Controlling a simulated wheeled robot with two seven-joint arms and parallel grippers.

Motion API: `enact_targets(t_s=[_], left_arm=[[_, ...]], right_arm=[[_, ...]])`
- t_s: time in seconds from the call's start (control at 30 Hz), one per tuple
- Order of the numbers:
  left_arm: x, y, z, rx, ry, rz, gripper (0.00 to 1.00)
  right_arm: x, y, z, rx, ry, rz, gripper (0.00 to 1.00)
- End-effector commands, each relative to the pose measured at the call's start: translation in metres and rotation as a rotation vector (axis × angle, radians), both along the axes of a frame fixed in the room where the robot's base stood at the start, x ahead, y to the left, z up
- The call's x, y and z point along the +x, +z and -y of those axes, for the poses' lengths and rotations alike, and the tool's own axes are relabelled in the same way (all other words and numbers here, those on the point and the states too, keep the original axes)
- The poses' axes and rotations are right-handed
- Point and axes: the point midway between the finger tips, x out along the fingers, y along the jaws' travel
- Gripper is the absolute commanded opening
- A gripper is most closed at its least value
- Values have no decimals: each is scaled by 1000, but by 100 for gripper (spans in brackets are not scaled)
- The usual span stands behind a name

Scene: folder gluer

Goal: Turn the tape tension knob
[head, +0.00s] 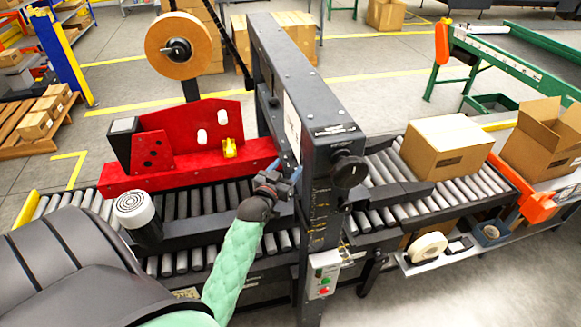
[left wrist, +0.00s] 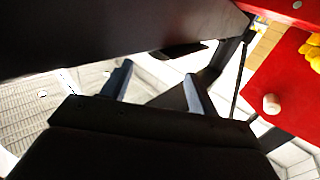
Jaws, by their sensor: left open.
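The tape roll (head: 165,62) stands high at the back left, with a black knob (head: 178,51) at its hub; I cannot tell for sure that this is the tape tension knob. Another round black knob (head: 349,171) is on the near side of the dark frame. My left gripper (head: 290,180) is open and empty, beside the frame's upright and above the rollers, apart from both knobs. The left wrist view shows its two blue-grey fingers (left wrist: 157,88) spread, with a dark beam across the view close to them. My right gripper is out of view.
The red unit (head: 195,130) has white knobs (head: 202,136) and a yellow part (head: 230,148); it also shows in the left wrist view (left wrist: 285,80). The dark frame (head: 300,75) spans the rollers. A closed carton (head: 447,146) sits on the right rollers. A control box (head: 323,274) is on the near post.

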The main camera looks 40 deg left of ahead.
Motion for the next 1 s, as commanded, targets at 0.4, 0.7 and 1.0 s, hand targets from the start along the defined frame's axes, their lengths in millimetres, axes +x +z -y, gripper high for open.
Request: enact_targets(t_s=[0.4, 0.7, 1.0], left_arm=[[-8, 1, 2, 0, 0, 0, 60], [-1, 13, -15, 57, -8, 14, 60], [14, 20, -61, 85, -37, 10, 60]], right_arm=[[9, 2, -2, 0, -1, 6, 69], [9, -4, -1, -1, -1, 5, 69], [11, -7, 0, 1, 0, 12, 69]])
